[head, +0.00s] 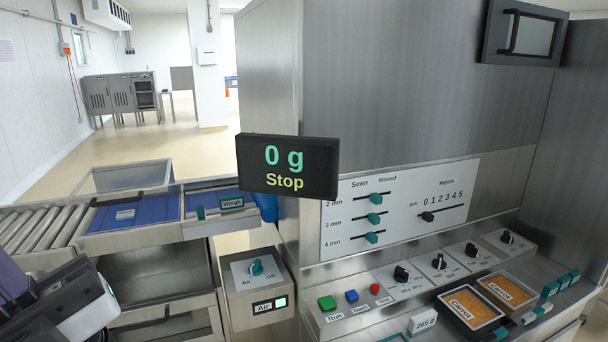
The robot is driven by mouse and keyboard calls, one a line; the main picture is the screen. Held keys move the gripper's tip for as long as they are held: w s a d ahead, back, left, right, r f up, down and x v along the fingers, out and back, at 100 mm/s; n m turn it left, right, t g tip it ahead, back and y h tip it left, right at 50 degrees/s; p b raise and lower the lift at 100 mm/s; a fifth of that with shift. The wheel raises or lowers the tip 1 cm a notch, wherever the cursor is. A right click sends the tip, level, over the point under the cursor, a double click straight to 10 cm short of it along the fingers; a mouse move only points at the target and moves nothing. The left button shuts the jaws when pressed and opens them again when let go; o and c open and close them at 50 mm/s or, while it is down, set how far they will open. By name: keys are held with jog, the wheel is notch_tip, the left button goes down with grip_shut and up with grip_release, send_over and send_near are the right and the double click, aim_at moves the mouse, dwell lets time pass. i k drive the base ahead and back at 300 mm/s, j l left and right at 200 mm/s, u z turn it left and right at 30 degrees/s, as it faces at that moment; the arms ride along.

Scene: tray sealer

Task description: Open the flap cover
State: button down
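No part in view is labelled as the flap cover, so I cannot tell for sure which one it is. A clear framed panel with a black bar handle (130,198) is at the left, by the blue conveyor belt; whether it lies flat or is tilted is unclear. A dark-framed hatch with a pale pane (524,34) and a black handle on its left side is high on the steel machine at the upper right; it looks shut. Dark and white parts of my arm show at the lower left edge, apart from both. My gripper's fingertips cannot be made out.
A black display (287,167) reading "0 g" and "Stop" juts out mid-view. An Air switch box (256,288) is below it. Run and other buttons, knobs and two orange-filled Carrot trays (473,310) line the front ledge. Rollers (38,228) lie left. Open floor is behind.

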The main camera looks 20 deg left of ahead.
aim_at(92, 200)
jog(key=u, duration=1.35)
jog(key=i+j+z, duration=0.35)
jog(key=i, duration=0.15)
jog(key=i+j+z, duration=0.35)
jog(key=i+l, duration=0.05)
jog(key=i, duration=0.05)
